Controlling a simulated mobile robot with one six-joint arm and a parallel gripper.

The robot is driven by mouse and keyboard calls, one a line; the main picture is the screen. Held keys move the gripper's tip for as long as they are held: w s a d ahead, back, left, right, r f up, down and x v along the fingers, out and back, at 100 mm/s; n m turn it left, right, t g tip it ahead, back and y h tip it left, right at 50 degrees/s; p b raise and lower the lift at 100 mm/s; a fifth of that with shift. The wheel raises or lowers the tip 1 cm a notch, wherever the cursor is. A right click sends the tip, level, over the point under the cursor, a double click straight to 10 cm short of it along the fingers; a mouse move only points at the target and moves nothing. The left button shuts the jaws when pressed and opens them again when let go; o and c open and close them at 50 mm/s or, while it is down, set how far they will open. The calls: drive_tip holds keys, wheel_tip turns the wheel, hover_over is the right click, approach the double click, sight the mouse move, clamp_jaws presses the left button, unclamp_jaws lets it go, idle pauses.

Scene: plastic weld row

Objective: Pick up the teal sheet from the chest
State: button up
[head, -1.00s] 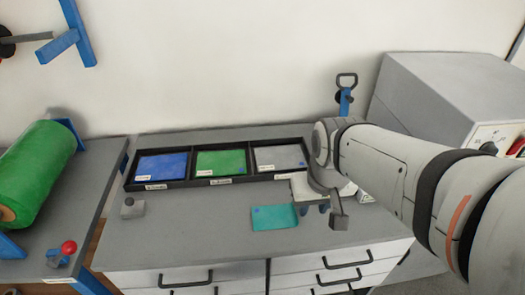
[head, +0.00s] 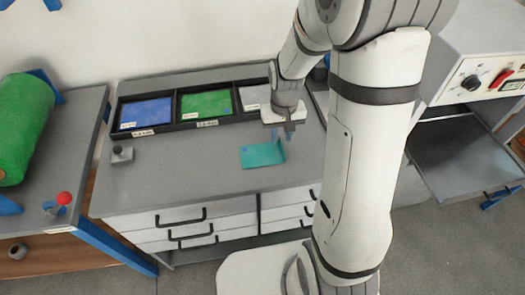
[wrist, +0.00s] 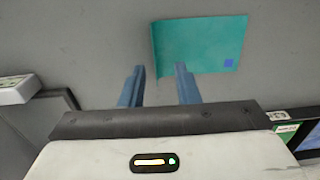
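The teal sheet (head: 260,156) lies on the grey top of the chest (head: 190,182), near its front right. It has a small blue square at one corner. Its right end looks bent upward in the head view. In the wrist view the sheet (wrist: 205,45) shows that end at its left, in line with the gap between my fingers. My gripper (head: 284,135) is just above and beside that end. In the wrist view my gripper (wrist: 159,68) is open with a clear gap. I cannot tell whether a finger touches the sheet.
A black tray (head: 178,115) at the back holds blue, green and grey sheets in its compartments. A small grey block (head: 121,155) sits at the chest's left. A green roll (head: 22,125) is on the left bench. A grey machine with an open shelf (head: 465,155) stands right.

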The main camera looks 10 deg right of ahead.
sight(262, 152)
drive_tip(key=f, duration=0.4)
drive_tip(key=shift+w+d+f, duration=0.1)
drive_tip(key=shift+d+f, duration=0.2)
drive_tip(key=shift+f, duration=0.05)
drive_tip(key=shift+c, duration=0.6)
clamp_jaws()
